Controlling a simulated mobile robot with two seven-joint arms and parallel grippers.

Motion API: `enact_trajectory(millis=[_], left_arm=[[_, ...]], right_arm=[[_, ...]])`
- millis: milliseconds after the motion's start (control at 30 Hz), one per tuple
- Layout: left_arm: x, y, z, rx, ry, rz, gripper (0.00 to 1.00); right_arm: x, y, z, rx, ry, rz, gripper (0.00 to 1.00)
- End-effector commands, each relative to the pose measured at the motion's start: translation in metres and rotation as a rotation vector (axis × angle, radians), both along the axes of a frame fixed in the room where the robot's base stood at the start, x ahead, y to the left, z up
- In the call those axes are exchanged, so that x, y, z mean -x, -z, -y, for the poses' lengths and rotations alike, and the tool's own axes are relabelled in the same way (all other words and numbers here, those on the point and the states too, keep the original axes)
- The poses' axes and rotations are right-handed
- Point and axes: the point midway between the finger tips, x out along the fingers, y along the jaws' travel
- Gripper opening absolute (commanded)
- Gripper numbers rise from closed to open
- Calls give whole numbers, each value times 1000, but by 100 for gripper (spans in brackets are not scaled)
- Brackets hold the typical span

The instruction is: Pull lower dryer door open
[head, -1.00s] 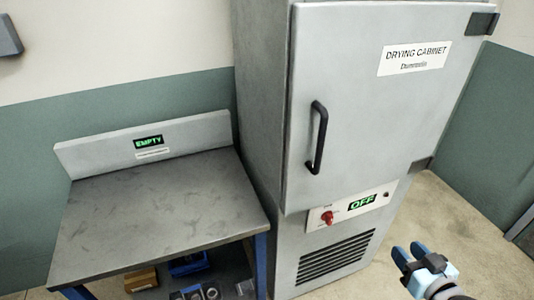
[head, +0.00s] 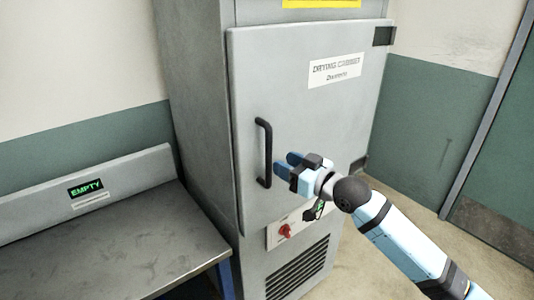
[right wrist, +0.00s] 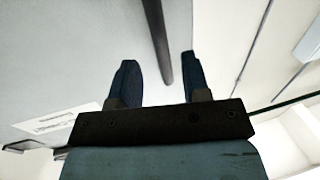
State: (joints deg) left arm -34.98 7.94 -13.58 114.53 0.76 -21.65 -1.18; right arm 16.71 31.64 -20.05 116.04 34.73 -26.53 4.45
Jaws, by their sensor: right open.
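The drying cabinet door (head: 310,120) is grey and looks closed, with a "DRYING CABINET" label near its top right. Its black vertical bar handle (head: 264,153) is on the left side of the door. My right gripper (head: 284,166) is open and just right of the handle's lower part in the head view. In the right wrist view, the handle (right wrist: 161,45) runs between the lines of the two open blue fingers (right wrist: 158,75), beyond or near their tips. I cannot tell whether the fingers touch it. My left gripper is not in view.
Below the door is a control panel with a red knob (head: 285,231) and a display partly hidden by my right arm. A vent grille (head: 297,270) is below. A grey workbench (head: 120,250) with an "EMPTY" sign (head: 86,188) stands left. Open floor lies right.

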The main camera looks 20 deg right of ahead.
Motion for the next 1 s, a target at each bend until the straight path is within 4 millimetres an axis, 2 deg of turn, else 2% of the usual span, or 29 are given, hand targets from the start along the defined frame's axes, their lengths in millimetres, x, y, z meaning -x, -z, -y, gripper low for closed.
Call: enact_trajectory(millis=[100, 300, 733, 900, 933, 1000], left_arm=[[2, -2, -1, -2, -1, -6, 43], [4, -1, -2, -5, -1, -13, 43], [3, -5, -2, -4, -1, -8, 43], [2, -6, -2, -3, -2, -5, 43], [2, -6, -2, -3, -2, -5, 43], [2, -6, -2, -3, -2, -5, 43]], right_arm=[[-21, -2, -13, -3, 0, 1, 43], [-44, -1, -27, 0, 0, 0, 43], [-52, 1, -32, 1, 0, 0, 43], [-52, 1, -32, 1, 0, 0, 4], [-52, 1, -32, 1, 0, 0, 0], [-52, 1, -32, 1, 0, 0, 0]])
